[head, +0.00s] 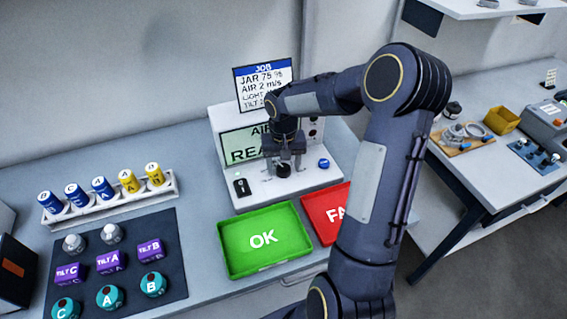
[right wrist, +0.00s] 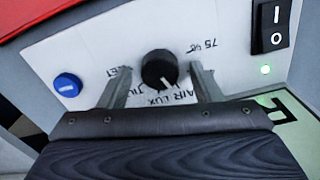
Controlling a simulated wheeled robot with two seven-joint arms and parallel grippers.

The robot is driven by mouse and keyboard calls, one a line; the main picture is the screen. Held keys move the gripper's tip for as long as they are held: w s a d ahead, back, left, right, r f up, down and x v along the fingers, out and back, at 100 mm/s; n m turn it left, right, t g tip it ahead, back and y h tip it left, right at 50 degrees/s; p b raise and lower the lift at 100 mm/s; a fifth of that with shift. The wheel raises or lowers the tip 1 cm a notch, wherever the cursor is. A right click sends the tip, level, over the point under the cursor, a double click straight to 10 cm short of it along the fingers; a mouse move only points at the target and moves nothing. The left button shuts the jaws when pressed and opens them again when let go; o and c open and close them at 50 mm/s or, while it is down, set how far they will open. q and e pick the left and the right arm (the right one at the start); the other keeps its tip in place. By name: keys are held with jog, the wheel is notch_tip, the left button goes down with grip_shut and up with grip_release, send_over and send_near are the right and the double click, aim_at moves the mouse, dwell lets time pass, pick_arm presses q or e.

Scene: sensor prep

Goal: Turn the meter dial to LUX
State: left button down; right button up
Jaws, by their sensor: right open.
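The meter (head: 222,124) is a white box with a green screen at the back of the table. Its black dial (right wrist: 159,69) has a white pointer line and sits on the sloped front panel, with printed labels around it including LUX and AIR. The dial also shows in the head view (head: 283,170). My right gripper (right wrist: 158,80) is open, with one finger on each side of the dial and gaps visible between fingers and dial. In the head view the right gripper (head: 284,165) is over the dial. My left gripper is not in view.
A blue button (right wrist: 67,85) and a black rocker switch (right wrist: 270,27) flank the dial. A green OK tray (head: 232,266) and a red FAIL tray (head: 314,213) lie in front. A rack (head: 115,203) of cylinders and a dark mat (head: 75,245) with sensors are at left.

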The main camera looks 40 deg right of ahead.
jog(key=c, duration=1)
jog(key=shift+f+m, duration=0.1)
jog(key=shift+m, duration=0.2)
jog(key=shift+m+b, duration=1.05)
jog(key=shift+m, duration=0.15)
jog(key=shift+m+b, duration=0.4)
jog(key=shift+m, duration=2)
